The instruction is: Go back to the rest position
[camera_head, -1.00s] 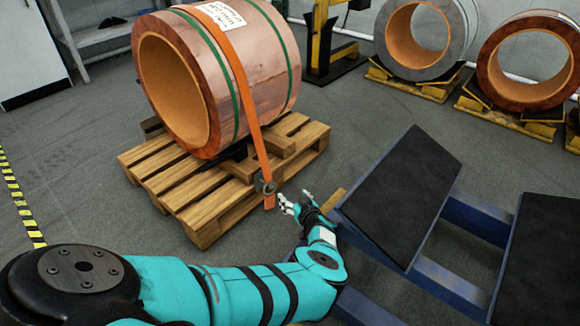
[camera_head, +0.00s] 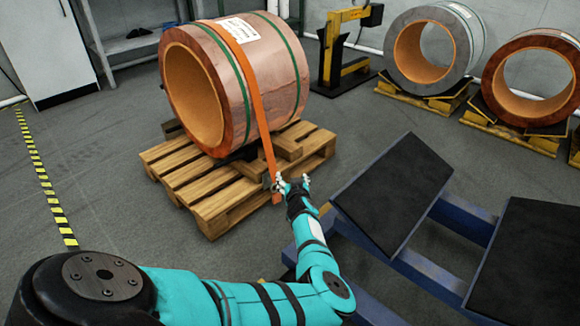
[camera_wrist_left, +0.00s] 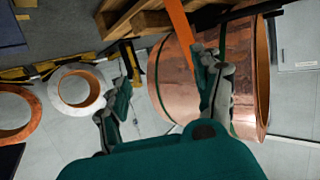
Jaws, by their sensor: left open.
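My left gripper (camera_head: 291,184) is open at the end of my teal arm, beside the front right edge of the wooden pallet (camera_head: 218,208). It is close to the lower end of the orange strap (camera_head: 256,105), near its metal buckle; I cannot tell whether they touch. In the left wrist view the fingers of my left gripper (camera_wrist_left: 160,100) are spread with nothing between them. The orange strap (camera_wrist_left: 179,30) passes behind the right finger there. The large copper coil (camera_head: 262,80) lies on the pallet under the strap. My right gripper is not in view.
A blue stand with black pads (camera_head: 395,190) is to the right of my forearm. A grey coil (camera_head: 462,45) and another copper coil (camera_head: 560,75) sit on yellow cradles behind. A yellow post (camera_head: 333,50) stands at the back. Floor left of the pallet is clear.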

